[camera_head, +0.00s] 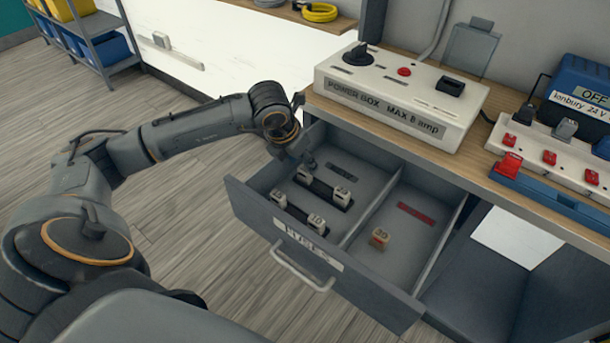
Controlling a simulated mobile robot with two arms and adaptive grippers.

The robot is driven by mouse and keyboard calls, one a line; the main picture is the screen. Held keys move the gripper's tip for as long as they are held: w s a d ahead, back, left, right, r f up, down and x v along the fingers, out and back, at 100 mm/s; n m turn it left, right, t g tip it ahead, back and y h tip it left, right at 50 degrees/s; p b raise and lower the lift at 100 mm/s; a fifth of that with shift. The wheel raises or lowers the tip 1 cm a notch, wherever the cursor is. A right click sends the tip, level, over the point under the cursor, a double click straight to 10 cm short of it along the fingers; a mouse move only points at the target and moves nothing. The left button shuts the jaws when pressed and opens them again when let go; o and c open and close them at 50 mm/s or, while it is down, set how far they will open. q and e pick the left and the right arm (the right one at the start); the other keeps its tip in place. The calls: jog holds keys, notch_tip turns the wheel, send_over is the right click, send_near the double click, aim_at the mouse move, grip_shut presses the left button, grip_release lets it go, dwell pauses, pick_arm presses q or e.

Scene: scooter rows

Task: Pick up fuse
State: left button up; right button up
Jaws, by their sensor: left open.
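An open drawer (240,204) labelled as fuses holds several small pale block fuses with dark numbers. In its left compartment, a fuse (304,175) stands at the back left of a dark slot. Another fuse (342,194) stands at that slot's right end. Nearer the front are a fuse (279,199) and a fuse marked 10 (316,222). In the right compartment lies an orange-sided fuse marked 20 (380,238). My left gripper (308,163) is open, pointing down just above the back left fuse; whether it touches is unclear. My right gripper is out of view.
A white power box (395,100) marked max 8 amp stands on the wooden bench above the drawer. A blue charger (580,95) and a strip with red switches (550,157) stand to its right. The drawer walls and divider (372,207) surround the fuses.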

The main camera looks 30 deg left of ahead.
aim_at(305, 169)
pick_arm(q)
jog(key=x, duration=0.4)
jog(key=shift+f, duration=0.35)
jog(key=c, duration=0.9)
jog(key=shift+r, duration=0.1)
